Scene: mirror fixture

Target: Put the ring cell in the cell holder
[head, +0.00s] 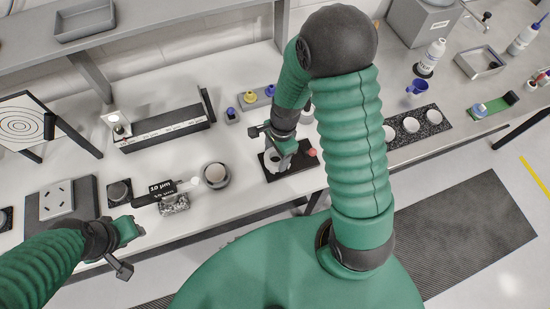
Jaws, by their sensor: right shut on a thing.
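My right gripper (281,148) reaches down over a small black base (296,163) near the front edge of the bench. It is shut on a pale grey ring-shaped piece, which looks like the ring cell (272,160). The base, with a red knob (312,152) at its right, looks like the cell holder. The fingers partly cover the ring, and I cannot tell whether it is seated or just above the base. My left gripper (132,250) is open and empty off the bench's front edge at the lower left.
A round grey dish with a beige disc (215,175) stands left of the base. A black labelled tool (160,193) rests on a speckled block (175,204).

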